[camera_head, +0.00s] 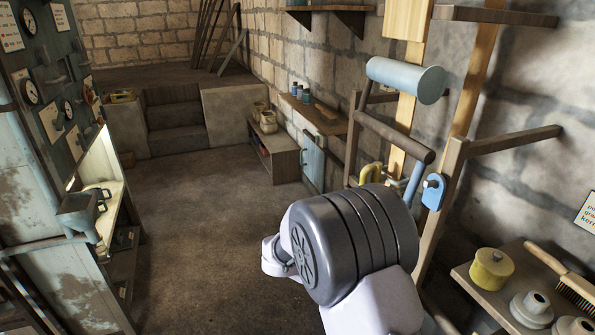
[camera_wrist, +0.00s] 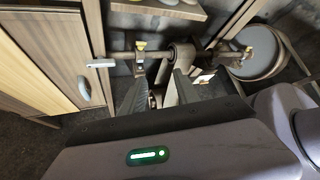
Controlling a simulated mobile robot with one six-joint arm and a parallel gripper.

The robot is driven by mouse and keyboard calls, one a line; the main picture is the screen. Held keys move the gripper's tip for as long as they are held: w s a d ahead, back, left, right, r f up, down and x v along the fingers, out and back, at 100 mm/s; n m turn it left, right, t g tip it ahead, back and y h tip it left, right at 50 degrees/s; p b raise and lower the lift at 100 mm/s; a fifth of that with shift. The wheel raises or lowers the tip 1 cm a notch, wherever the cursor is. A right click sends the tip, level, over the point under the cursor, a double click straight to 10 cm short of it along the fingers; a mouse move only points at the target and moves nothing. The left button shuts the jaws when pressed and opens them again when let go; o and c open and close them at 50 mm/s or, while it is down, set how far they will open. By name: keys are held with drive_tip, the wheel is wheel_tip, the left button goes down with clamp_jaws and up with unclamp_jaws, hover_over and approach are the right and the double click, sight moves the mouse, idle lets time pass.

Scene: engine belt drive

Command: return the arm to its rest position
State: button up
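My arm (camera_head: 350,245) shows in the head view as a dark grey ribbed joint with white links, standing bent in front of the wooden frame. My gripper is not visible in the head view. In the wrist view, the grey gripper body with a green light fills the bottom. Above it my gripper (camera_wrist: 158,88) has two dark ribbed fingers standing apart. Metal parts show in the gap between them; they seem to lie beyond the fingers, and I see nothing clearly gripped. The fingertips are partly hard to make out.
A wooden frame (camera_head: 450,200) with a pale blue roller (camera_head: 405,79) stands close behind the arm. A side table (camera_head: 490,292) with a yellow pot (camera_head: 491,268) is at right, a gauge panel (camera_head: 40,90) at left. The floor (camera_head: 205,220) between is clear.

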drive_tip(key=s+a+r+m+t+y, duration=0.3)
drive_tip(key=s+r+m+y, duration=0.3)
drive_tip(key=m, duration=0.7)
drive_tip(key=s+a+r+m+t+y, duration=0.4)
drive_tip(key=s+r+m+y, duration=0.3)
drive_tip(key=s+m, duration=0.5)
wheel_tip(320, 180, up, 3)
drive_tip(key=shift+s+a+f+m, duration=0.1)
drive_tip(key=shift+s+a+m, duration=0.35)
drive_tip(key=shift+m, duration=0.75)
